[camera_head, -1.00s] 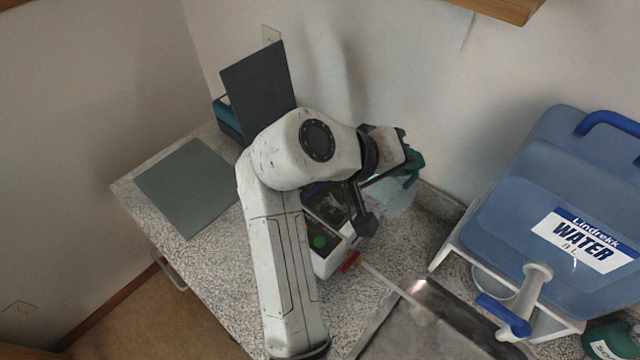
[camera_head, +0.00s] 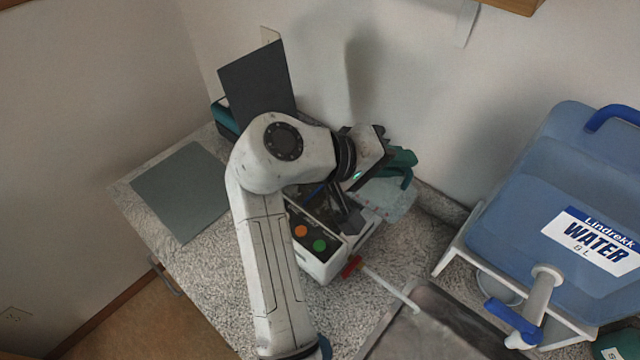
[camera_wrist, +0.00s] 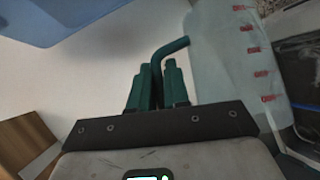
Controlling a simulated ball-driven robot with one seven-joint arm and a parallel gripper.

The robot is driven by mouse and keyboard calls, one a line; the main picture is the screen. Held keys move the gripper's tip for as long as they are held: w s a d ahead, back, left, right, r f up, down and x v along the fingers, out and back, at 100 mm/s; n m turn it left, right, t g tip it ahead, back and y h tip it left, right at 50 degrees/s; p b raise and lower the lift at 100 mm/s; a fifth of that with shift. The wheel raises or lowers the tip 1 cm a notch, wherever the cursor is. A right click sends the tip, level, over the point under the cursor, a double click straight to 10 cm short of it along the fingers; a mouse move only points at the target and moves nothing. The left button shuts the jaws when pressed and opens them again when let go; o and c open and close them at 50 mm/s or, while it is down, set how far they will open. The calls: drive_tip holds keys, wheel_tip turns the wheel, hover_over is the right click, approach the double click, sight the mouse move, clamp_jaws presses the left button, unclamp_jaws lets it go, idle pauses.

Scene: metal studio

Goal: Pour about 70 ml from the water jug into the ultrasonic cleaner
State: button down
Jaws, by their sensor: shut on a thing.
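The water jug (camera_head: 392,197) is a clear vessel with red marks and a teal handle (camera_wrist: 172,46). It hangs at the right rear of the ultrasonic cleaner, partly hidden by my arm. In the wrist view the jug (camera_wrist: 232,65) stands right of my fingers; its water level and exact tilt are unclear. My gripper (camera_wrist: 157,85) has teal fingers shut on the handle; it also shows in the head view (camera_head: 403,165). The ultrasonic cleaner (camera_head: 318,266) is a white box with an orange and a green button. My arm hides much of its top.
A large blue water container (camera_head: 530,210) stands on a white rack at right. A grey mat (camera_head: 180,190) lies at left. A dark upright panel (camera_head: 258,85) stands behind.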

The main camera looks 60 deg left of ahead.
drive_tip(key=shift+s+a+t+b, duration=0.2)
drive_tip(key=shift+a+t+b, duration=0.1)
drive_tip(key=shift+s+a+r, duration=0.1)
drive_tip(key=shift+a, duration=0.15)
drive_tip(key=shift+s+a+r+n+t+h+p, duration=0.2)
drive_tip(key=shift+s+a+r+n+h, duration=0.1)
drive_tip(key=shift+a, duration=0.2)
drive_tip(key=shift+s+a+r+n+t+h+p, duration=0.1)
drive_tip(key=shift+s+a+r+n+t+h, duration=0.15)
drive_tip(key=shift+a, duration=0.25)
idle(1.0)
drive_tip(key=shift+a+r+h, duration=0.2)
drive_tip(key=shift+h, duration=0.05)
idle(0.7)
